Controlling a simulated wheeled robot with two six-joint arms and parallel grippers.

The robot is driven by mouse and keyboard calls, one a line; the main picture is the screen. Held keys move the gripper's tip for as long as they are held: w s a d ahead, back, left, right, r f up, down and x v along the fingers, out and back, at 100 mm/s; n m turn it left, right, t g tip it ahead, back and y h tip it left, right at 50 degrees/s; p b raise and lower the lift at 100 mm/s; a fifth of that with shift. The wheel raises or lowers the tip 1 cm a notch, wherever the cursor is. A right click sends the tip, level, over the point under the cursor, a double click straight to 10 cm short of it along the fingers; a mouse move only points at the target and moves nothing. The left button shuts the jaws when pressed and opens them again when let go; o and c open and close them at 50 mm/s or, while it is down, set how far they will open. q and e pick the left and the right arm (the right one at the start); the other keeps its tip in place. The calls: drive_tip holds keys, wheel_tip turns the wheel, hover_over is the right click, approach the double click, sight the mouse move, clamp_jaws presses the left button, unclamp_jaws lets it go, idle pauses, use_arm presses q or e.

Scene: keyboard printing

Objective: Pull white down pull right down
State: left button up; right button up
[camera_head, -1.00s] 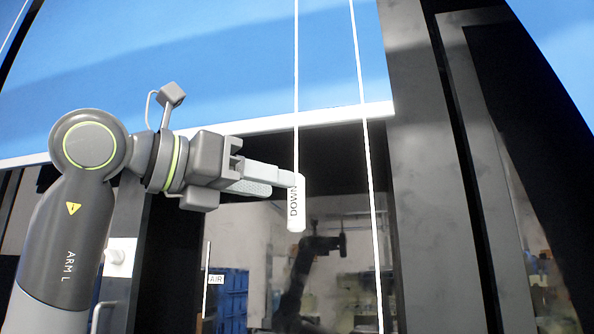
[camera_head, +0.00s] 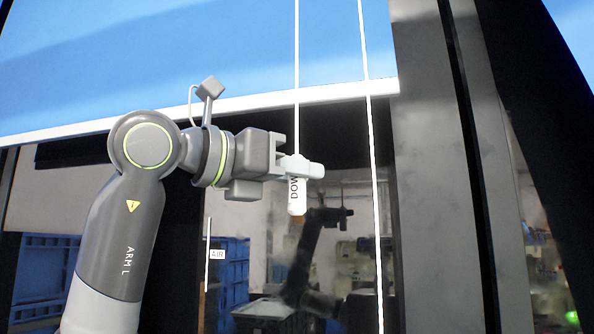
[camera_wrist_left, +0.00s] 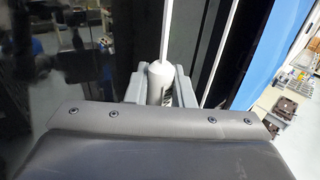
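The white pull handle (camera_head: 297,197), marked DOWN, hangs upright on a thin white cord (camera_head: 297,90). The handle also shows in the left wrist view (camera_wrist_left: 160,84). My left gripper (camera_head: 308,169) is at the upper part of the handle, and one finger covers part of it. In the left wrist view the handle stands between its two fingers (camera_wrist_left: 160,96), close to both. Whether they press on it I cannot tell. A second white cord (camera_head: 370,130) hangs to the right. My right gripper does not show.
A blue blind (camera_head: 170,60) with a white bottom edge spans the top. A grey frame post (camera_head: 425,150) stands right of the cords. A small AIR label (camera_head: 217,255) is at lower left. Behind the glass are blue crates (camera_head: 233,270) and a dark arm shape.

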use_arm(q)
drive_tip(key=shift+f, duration=0.1)
clamp_jaws()
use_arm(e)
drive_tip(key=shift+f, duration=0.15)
